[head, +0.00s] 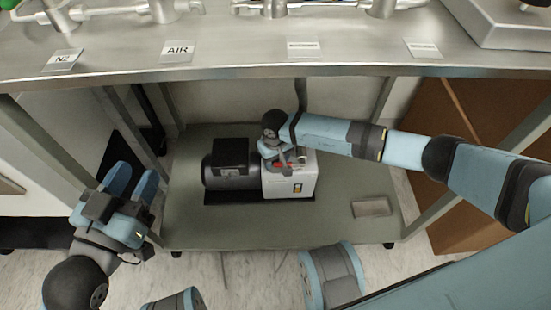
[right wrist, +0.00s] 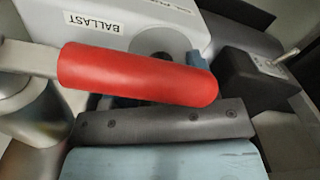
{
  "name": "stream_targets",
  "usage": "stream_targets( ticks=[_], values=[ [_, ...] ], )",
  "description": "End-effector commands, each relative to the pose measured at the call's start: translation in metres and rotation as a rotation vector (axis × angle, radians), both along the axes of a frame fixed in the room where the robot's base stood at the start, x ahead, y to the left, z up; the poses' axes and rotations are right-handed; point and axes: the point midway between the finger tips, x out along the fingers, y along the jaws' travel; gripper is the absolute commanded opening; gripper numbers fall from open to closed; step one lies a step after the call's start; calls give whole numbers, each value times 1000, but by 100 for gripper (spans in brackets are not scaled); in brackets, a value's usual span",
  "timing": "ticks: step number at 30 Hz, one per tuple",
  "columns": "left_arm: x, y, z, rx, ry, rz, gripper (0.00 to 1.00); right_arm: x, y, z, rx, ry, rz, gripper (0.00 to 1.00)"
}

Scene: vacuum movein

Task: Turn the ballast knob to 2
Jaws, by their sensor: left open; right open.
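The vacuum pump, with a pale housing (head: 301,184) and black motor (head: 230,178), sits on the lower shelf. In the right wrist view, a white BALLAST label (right wrist: 93,23) is on the housing beside a grey round knob (right wrist: 163,41). A red handle (right wrist: 135,76) crosses in front and hides the knob's lower part. No number is readable at the knob. My right gripper (head: 284,160) is open at the top of the pump; a blue finger with a dark pad shows close to the knob, contact unclear. My left gripper (head: 132,180) is open and empty, left of the shelf.
The steel bench top (head: 240,45) with N2 and AIR labels overhangs the shelf. Frame legs stand on both sides. A flat grey block (head: 371,207) lies on the lower shelf (head: 270,233), right of the pump. A brown box (head: 440,165) stands at right.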

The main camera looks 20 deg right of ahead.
Motion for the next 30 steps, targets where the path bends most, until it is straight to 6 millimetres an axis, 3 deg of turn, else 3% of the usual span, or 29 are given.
stream_targets(
  ticks=[2,3,9,28,29,30],
  values=[
    [0,0,0,0,0,0,43,0,0,0,0,0,0,53],
    [0,0,0,0,0,0,43,0,0,0,0,0,0,48],
    [-1,0,-1,0,4,0,43,0,0,0,0,0,0,3],
    [-5,-1,-6,-13,42,0,43,0,0,0,0,0,-133,3],
    [-5,-1,-6,-13,41,0,43,0,0,0,0,0,-133,34],
    [-4,-1,-5,-14,40,1,43,0,0,0,0,0,-133,43]
  ],
)
